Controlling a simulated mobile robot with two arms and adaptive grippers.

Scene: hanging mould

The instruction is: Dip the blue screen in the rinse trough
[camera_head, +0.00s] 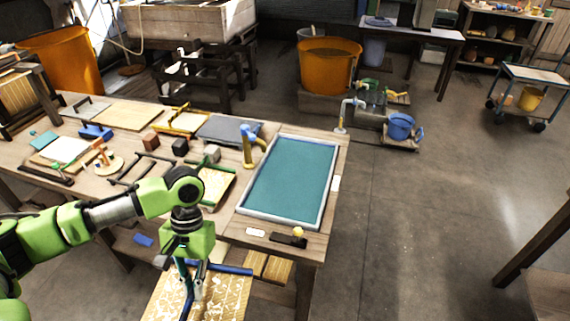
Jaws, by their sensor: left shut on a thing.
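My left gripper (192,284) points down in front of the table and is shut on what looks like a blue bar of the blue screen. The screen (222,300) has a tan face with white flecks and a blue bar along its top; its lower part is cut off by the picture's bottom edge. A shallow grey-rimmed trough (240,211) filled with teal, probably the rinse trough, sits on the table's right end. It is to the right of and beyond my gripper, apart from the screen. My right gripper is out of view.
A yellow tap with a blue top (250,146) stands at the trough's left edge. Frames, boards and small blocks crowd the wooden table (85,192) to the left. A dark tool (288,240) lies at the trough's near edge.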

